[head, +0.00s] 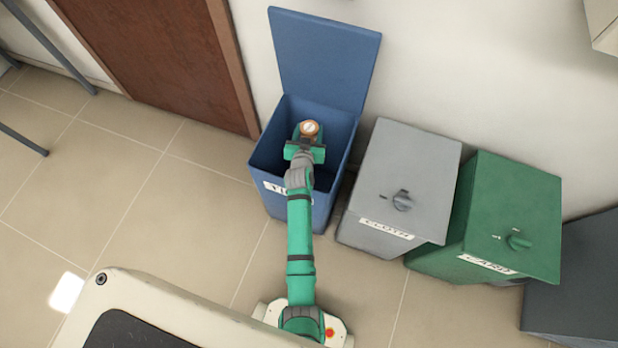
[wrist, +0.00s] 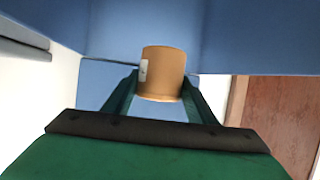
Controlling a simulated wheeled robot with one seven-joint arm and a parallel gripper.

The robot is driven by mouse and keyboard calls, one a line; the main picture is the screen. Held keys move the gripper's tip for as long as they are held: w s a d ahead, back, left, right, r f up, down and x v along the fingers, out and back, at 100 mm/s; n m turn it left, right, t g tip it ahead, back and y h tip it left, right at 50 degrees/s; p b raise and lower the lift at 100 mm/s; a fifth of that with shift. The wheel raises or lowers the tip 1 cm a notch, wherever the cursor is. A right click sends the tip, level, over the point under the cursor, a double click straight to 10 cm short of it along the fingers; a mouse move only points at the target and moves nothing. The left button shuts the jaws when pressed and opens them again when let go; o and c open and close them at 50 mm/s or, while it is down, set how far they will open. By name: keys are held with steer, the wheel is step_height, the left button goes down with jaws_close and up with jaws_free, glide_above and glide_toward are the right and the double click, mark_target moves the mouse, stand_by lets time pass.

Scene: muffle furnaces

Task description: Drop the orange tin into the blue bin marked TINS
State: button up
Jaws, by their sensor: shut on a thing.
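The orange tin (head: 309,128) is held in my gripper (head: 305,143) over the open mouth of the blue bin (head: 270,155) in the head view. The bin's lid (head: 325,55) stands up against the wall. Its white label is partly covered by my arm. In the wrist view the tin (wrist: 163,72) sits between the two green fingers of my gripper (wrist: 160,92), with blue bin surfaces around it. My gripper is shut on the tin. The inside floor of the bin is mostly hidden by my arm.
To the right stand a grey bin (head: 405,170) marked CLOTH and a green bin (head: 512,215), both with lids shut and knobs on top. A dark bin (head: 580,285) is at the far right. A brown door (head: 160,55) is at left.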

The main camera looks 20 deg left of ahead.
steer(key=shift+f, duration=0.7)
steer(key=o, duration=1.1)
steer(key=v, duration=1)
steer(key=shift+s+d+r, duration=0.15)
steer(key=shift+s+r, duration=0.05)
steer(key=shift+s, duration=0.15)
